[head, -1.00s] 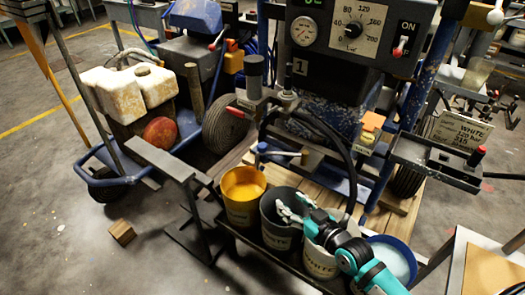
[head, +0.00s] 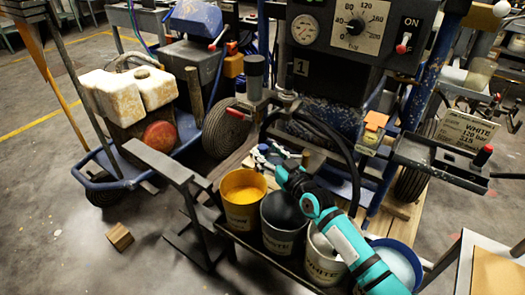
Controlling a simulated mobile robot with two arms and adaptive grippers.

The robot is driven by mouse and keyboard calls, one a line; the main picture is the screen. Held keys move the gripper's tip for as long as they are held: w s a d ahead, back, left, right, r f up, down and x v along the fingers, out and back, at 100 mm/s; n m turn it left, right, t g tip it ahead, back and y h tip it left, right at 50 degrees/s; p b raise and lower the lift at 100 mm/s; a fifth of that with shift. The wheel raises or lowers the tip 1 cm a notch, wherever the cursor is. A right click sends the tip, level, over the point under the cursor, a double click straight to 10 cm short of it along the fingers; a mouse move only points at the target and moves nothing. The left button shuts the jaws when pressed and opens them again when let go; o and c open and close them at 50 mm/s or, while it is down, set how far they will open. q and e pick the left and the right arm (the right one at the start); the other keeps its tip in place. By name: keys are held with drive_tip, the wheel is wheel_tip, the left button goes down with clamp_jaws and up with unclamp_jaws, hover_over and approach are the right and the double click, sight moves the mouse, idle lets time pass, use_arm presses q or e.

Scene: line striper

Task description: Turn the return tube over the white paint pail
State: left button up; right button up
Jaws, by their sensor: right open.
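The pail with a WHITE label (head: 322,262) stands in the front row, partly covered by my right arm. A yellow pail (head: 242,205) and a dark grey pail (head: 283,225) stand to its left. A blue-rimmed pail with pale contents (head: 412,262) stands to its right. A black curved hose (head: 345,150) arches down behind my right arm; I cannot tell whether it is the return tube. My right gripper (head: 268,153) is open, above and behind the yellow and dark pails, near a small blue-handled fitting that it partly hides. My left gripper is not in view.
The striper's control box (head: 345,30) with gauge and dial stands behind the pails. A grey metal stand (head: 185,180) is at the left of the row. A side tray (head: 440,160) with a sign juts out at right. A wooden block (head: 119,236) lies on open floor.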

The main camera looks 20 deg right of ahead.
sight(265, 151)
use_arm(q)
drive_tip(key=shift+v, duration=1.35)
use_arm(e)
drive_tip(key=shift+x, duration=1.55)
drive_tip(key=shift+c, duration=0.2)
clamp_jaws()
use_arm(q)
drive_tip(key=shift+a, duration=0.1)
